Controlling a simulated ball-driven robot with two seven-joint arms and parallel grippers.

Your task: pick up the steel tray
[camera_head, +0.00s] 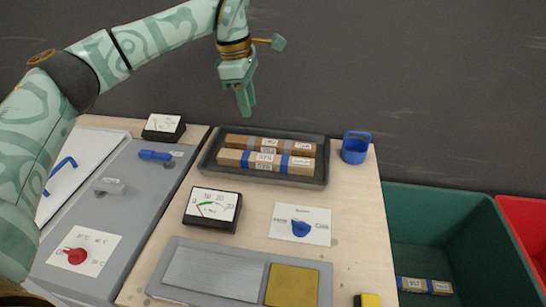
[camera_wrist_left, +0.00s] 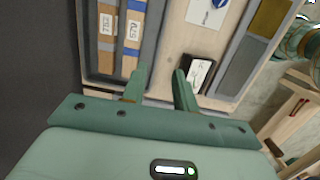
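The steel tray appears to be the dark grey shallow tray (camera_head: 322,165) at the back of the wooden table. Two brown cardboard boxes with labels and tape, a rear one (camera_head: 240,141) and a front one (camera_head: 235,159), lie in it side by side. My left gripper (camera_head: 245,108) hangs above the tray's back edge, pointing down, and looks apart from it. In the left wrist view its fingers (camera_wrist_left: 161,82) are spread with nothing between them, and the tray's wall (camera_wrist_left: 154,40) shows beyond them. My right gripper is not in view.
A dial meter (camera_head: 212,208) and a card with a blue knob (camera_head: 301,226) lie in front. A grey panel with metal plates (camera_head: 215,272) is nearer. A green bin (camera_head: 455,220) and red bin (camera_head: 525,215) stand right.

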